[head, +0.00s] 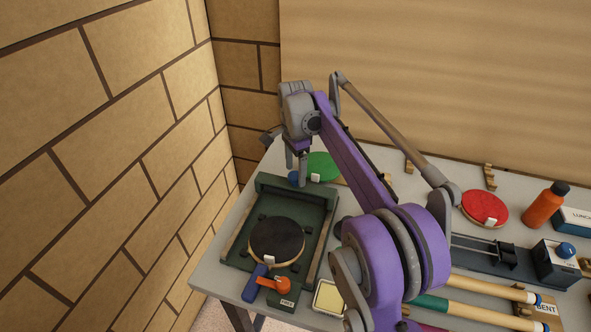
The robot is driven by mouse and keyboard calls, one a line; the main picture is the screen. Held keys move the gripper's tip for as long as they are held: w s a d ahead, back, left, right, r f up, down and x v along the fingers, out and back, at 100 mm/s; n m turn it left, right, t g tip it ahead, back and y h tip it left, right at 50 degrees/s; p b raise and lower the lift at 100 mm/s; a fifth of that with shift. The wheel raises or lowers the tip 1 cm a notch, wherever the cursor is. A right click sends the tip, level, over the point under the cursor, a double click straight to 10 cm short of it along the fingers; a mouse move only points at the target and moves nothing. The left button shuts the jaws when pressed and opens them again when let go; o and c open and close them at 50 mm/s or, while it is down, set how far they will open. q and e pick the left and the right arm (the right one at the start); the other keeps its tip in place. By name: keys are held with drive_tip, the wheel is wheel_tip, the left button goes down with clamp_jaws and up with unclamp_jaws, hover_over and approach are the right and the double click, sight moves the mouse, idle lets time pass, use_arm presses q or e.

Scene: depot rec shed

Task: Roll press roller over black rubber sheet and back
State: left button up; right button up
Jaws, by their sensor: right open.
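The black rubber sheet (276,238) is a round black face on a paddle head lying in a dark green press tray (237,253), with a white tag at its near edge. A dark green bar (270,184) spans the tray's far end and looks like the press roller. My right gripper (297,169) points down over that end, fingers apart, beside a small blue knob (293,178). I cannot tell whether the fingers touch the knob or the bar. My right arm hides the area right of the tray. My left gripper is not in view.
A blue-and-orange tool (271,285) lies at the tray's near edge. A green paddle (322,166) is behind the tray, a red paddle (484,207) and an orange bottle (544,205) to the right. A yellow pad (329,297) is in front. Walls close off the left and back.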

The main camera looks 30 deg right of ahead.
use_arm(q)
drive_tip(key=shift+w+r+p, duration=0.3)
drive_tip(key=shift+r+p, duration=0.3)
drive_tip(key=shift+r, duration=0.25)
use_arm(e)
wheel_tip(320, 180, up, 10)
drive_tip(key=shift+r, duration=0.25)
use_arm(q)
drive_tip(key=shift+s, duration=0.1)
use_arm(e)
drive_tip(key=shift+f, duration=0.1)
